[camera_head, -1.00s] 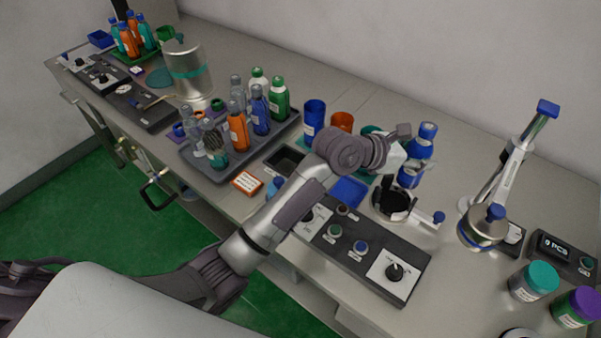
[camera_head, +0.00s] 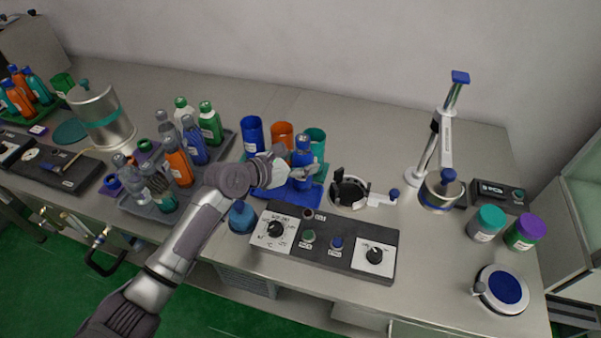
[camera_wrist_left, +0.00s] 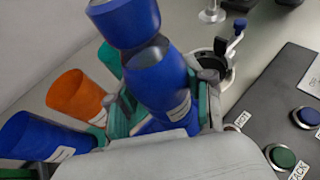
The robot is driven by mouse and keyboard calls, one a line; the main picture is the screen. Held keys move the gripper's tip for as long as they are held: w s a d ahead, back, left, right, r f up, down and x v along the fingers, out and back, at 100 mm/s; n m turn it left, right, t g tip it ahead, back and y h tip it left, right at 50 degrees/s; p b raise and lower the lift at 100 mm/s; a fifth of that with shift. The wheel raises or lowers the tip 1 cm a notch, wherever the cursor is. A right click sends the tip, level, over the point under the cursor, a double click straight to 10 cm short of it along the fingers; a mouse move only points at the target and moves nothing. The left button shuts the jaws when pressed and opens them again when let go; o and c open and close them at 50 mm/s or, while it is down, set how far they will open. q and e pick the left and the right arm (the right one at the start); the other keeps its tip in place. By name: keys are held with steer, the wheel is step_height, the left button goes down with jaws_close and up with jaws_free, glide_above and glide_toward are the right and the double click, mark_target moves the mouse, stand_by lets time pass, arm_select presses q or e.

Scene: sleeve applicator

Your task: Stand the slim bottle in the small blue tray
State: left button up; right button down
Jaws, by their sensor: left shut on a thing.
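The slim bottle (camera_head: 303,152) is blue with a pale label. My left gripper (camera_head: 292,170) is shut around it, and it looks upright in the head view. The small blue tray (camera_head: 300,199) lies below the bottle, behind the control panel and partly hidden by my gripper. I cannot tell whether the bottle's base touches the tray. In the left wrist view the bottle (camera_wrist_left: 160,82) is between the fingers of the gripper (camera_wrist_left: 162,105); its base is hidden. My right gripper is not in view.
Blue (camera_head: 252,133), orange (camera_head: 282,133) and teal (camera_head: 316,140) cups stand just behind. A black ring holder (camera_head: 348,192) is to the right. A control panel (camera_head: 325,240) and a round blue object (camera_head: 241,218) are in front. A grey tray (camera_head: 150,208) of bottles is left.

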arm_select(q)
steer(key=shift+a+f, duration=0.1)
steer(key=shift+f, duration=1.95)
steer(key=shift+f+b, duration=0.15)
steer(key=shift+b, duration=0.15)
steer(key=o, duration=1.4)
steer(key=shift+s+a+r, duration=0.15)
steer(key=shift+r, duration=0.05)
steer(key=v, duration=1.1)
steer(key=shift+s+a+r+p, duration=0.15)
steer(key=shift+r+p, duration=0.1)
steer(key=shift+p, duration=0.05)
